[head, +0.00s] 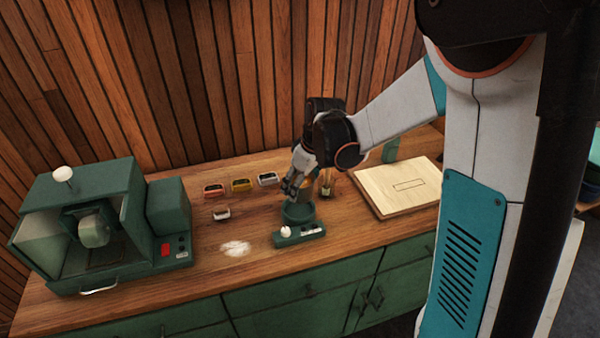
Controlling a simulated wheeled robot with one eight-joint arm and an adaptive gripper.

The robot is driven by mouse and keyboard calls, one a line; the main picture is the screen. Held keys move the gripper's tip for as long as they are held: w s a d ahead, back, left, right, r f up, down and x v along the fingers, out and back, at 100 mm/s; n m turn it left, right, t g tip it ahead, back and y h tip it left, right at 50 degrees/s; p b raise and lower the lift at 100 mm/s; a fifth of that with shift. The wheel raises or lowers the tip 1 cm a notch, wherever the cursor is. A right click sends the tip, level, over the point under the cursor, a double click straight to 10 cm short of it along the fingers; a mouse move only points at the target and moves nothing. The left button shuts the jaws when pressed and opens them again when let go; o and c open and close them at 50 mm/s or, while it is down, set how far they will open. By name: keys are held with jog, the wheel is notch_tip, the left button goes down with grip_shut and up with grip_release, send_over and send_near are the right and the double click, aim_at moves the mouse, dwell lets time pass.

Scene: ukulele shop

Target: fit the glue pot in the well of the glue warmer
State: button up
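The glue warmer (300,236) is a low green base with a white knob, near the front edge of the bench. A round green form (298,213) rises from it; at this size I cannot tell where the well's rim ends and any pot begins. My gripper (293,190) is directly above this round form, pointing down and very close to it. Something greenish shows just under the fingers, perhaps the glue pot, but its outline is unclear. The fingers are too small and dark to show whether they are open or shut on it.
A green machine (105,225) with a white knob fills the bench's left end. Small coloured boxes (240,185) and a white patch (235,248) lie left of the warmer. A pale board (400,187) lies right. A green cylinder (391,150) stands behind it.

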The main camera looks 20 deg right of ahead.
jog(key=shift+a+f, duration=0.2)
jog(key=shift+a, duration=0.05)
jog(key=shift+r+p, duration=0.1)
jog(key=shift+p, duration=0.7)
jog(key=shift+f+b, duration=2.4)
jog(key=shift+f, duration=1)
jog(key=o, duration=1.3)
jog(key=shift+o, duration=0.2)
jog(key=shift+o, duration=1.3)
